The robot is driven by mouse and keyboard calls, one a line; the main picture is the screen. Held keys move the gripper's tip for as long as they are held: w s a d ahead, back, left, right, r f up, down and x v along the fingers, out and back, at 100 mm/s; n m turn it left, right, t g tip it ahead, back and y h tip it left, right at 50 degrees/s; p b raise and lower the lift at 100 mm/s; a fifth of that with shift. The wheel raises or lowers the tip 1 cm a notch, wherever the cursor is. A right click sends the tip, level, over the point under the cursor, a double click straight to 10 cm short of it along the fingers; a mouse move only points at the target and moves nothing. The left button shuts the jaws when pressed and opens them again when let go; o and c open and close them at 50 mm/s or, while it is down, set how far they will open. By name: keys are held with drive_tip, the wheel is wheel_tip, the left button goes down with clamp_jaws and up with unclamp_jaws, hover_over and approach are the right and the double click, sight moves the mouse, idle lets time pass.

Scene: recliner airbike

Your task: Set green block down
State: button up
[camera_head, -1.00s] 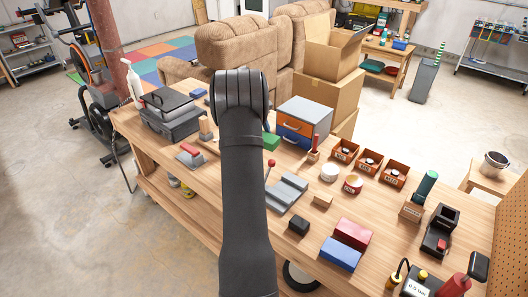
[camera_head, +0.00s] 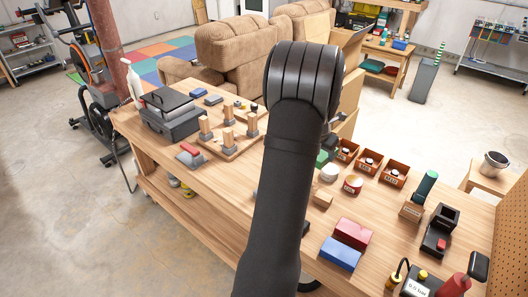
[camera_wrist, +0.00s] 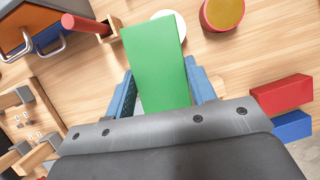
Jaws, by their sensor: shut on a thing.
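The green block (camera_wrist: 153,58) is a long flat-sided piece held between the blue fingers of my gripper (camera_wrist: 160,74) in the wrist view. It stands out past the fingertips, above the wooden tabletop. A white round container (camera_wrist: 183,28) is partly hidden behind it. In the head view only a small part of the green block (camera_head: 322,158) shows beside my dark arm, near the white round container (camera_head: 329,172). My arm hides the fingers there. I cannot tell whether the block touches the table.
Orange bins (camera_head: 393,174) stand to the right of the block. A red block (camera_head: 352,233) and a blue block (camera_head: 340,254) lie nearer the front. A wooden peg board (camera_head: 233,149) is at left. Some bare tabletop (camera_head: 400,232) shows at right.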

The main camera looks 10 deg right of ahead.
drive_tip(key=shift+s+d+f+n, duration=0.2)
drive_tip(key=shift+s+d+n, duration=0.15)
drive_tip(key=shift+d+n, duration=0.25)
drive_tip(key=w+a+f, duration=0.4)
drive_tip(key=w+a, duration=0.1)
drive_tip(key=w+a+f, duration=0.2)
drive_tip(key=w, duration=0.1)
drive_tip(key=shift+w+a+f, duration=0.15)
drive_tip(key=shift+w+f, duration=0.1)
drive_tip(key=shift+f, duration=0.1)
drive_tip(key=shift+w+a+f, duration=0.1)
drive_tip(key=shift+f, duration=2)
drive_tip(key=shift+f, duration=0.15)
drive_tip(key=o, duration=1)
